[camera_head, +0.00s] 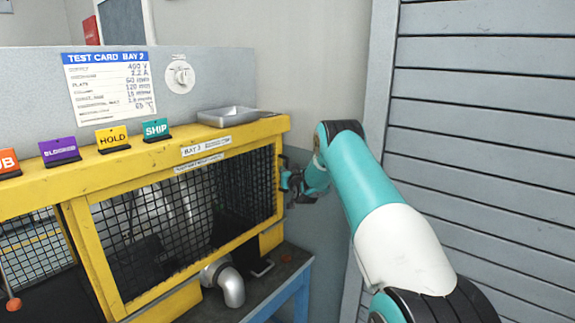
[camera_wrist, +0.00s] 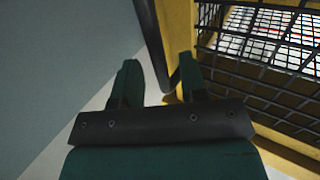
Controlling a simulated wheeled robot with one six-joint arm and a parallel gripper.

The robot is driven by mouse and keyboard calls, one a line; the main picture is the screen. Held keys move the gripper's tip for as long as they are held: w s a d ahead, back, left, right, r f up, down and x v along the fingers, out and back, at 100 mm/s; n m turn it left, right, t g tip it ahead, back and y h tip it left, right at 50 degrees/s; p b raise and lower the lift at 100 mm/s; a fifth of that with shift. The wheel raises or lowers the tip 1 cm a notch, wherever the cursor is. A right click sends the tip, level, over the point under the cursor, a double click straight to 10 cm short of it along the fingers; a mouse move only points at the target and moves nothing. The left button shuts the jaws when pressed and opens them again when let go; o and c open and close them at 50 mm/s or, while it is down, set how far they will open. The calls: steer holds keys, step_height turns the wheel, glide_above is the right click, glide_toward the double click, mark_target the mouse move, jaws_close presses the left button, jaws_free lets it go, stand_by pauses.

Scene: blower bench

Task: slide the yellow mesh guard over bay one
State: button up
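The mesh guard is a yellow frame with black wire mesh (camera_head: 185,215), standing across the front of the right-hand bay in the head view. Its mesh also shows at the right of the wrist view (camera_wrist: 265,55). My gripper (camera_head: 287,184) is at the guard's right end, small and partly dark against the frame. In the wrist view its two green fingers (camera_wrist: 158,78) are apart, with a dark upright strip and a yellow edge between and beyond them. A pale gap shows beside the left finger. Whether a finger touches the strip cannot be told.
A metal tray (camera_head: 228,116) and coloured tags, among them HOLD (camera_head: 112,137) and SHIP (camera_head: 156,128), sit on the yellow top ledge. A grey pipe elbow (camera_head: 229,284) sticks out below the guard. A slatted grey panel (camera_head: 485,130) stands right of my arm. Another mesh panel (camera_head: 36,250) shows at left.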

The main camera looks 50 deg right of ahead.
steer(key=shift+x, duration=0.95)
steer(key=shift+c, duration=0.4)
jaws_close()
